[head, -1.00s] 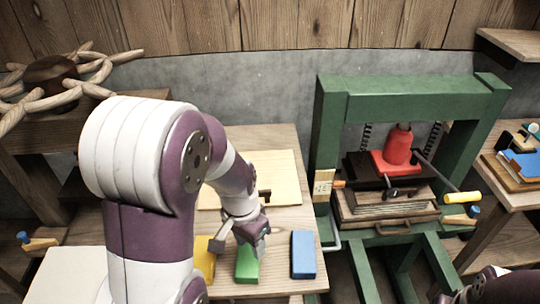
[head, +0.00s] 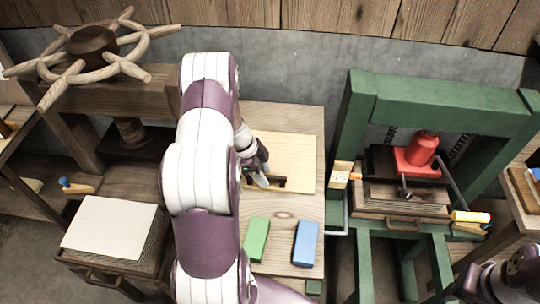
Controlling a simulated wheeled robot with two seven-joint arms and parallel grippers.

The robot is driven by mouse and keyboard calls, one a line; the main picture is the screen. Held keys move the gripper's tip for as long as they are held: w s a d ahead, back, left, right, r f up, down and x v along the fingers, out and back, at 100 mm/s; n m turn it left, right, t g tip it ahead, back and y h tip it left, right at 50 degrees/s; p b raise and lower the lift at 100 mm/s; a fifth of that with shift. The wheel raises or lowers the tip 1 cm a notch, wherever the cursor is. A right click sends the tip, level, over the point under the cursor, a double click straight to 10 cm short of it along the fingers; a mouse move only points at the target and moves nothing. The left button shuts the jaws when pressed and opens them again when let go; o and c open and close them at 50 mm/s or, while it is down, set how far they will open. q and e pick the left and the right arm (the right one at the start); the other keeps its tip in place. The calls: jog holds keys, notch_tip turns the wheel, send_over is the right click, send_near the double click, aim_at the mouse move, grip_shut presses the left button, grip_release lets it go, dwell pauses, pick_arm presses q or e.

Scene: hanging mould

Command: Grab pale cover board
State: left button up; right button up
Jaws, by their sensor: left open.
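A pale wooden board (head: 296,158) lies flat on the middle table, with a dark handle or notch (head: 277,182) near its front left. My left arm covers its left part. My left gripper (head: 262,178) is open and empty at the board's left side, close to the dark handle; I cannot tell whether it touches. Another pale, cream board (head: 110,227) lies on a low wooden stand at the left. My right gripper is not in view; only part of my right arm shows at the bottom right.
A green block (head: 256,240) and a blue block (head: 306,243) lie in front of the board. A green press frame (head: 357,120) with a red jack (head: 418,153) stands to the right. A wooden press with a spoked wheel (head: 92,45) stands at the left.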

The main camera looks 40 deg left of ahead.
pick_arm(q)
jog(key=shift+x, duration=0.95)
jog(key=shift+d+f, duration=0.15)
jog(key=shift+f, duration=0.05)
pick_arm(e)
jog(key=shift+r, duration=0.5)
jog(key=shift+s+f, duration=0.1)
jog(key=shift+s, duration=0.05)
pick_arm(q)
jog(key=shift+f+b, duration=0.2)
jog(key=shift+b, duration=0.6)
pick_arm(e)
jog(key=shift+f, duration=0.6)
pick_arm(q)
grip_shut()
